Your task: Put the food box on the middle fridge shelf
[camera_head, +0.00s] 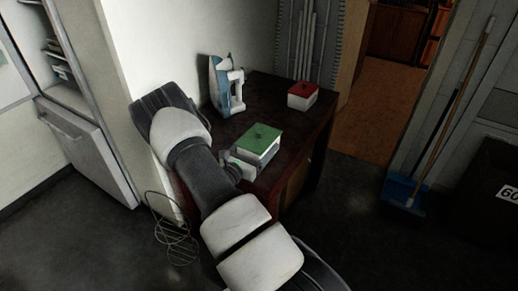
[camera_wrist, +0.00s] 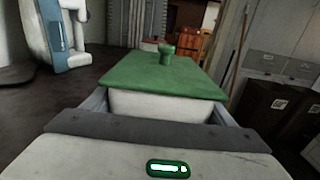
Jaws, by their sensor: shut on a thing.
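A white food box with a green lid (camera_head: 259,139) is at the dark table's near side, and it fills the middle of the wrist view (camera_wrist: 160,75). My gripper (camera_head: 243,164) is shut on this box, with one finger on each side of its white body in the wrist view (camera_wrist: 157,108). Whether the box's bottom touches the table is hard to tell. A second white box with a red lid (camera_head: 302,95) stands farther back on the table. A white cabinet with shelves, seemingly the fridge (camera_head: 62,95), is at the far left, partly cut off; its middle shelf cannot be made out clearly.
The dark table (camera_head: 262,100) also holds a blue and white iron (camera_head: 226,86). A white wall (camera_head: 165,45) stands between table and cabinet. A wire rack (camera_head: 173,230) is on the floor. A broom and blue dustpan (camera_head: 404,192) and a dark bin (camera_head: 490,190) are at right.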

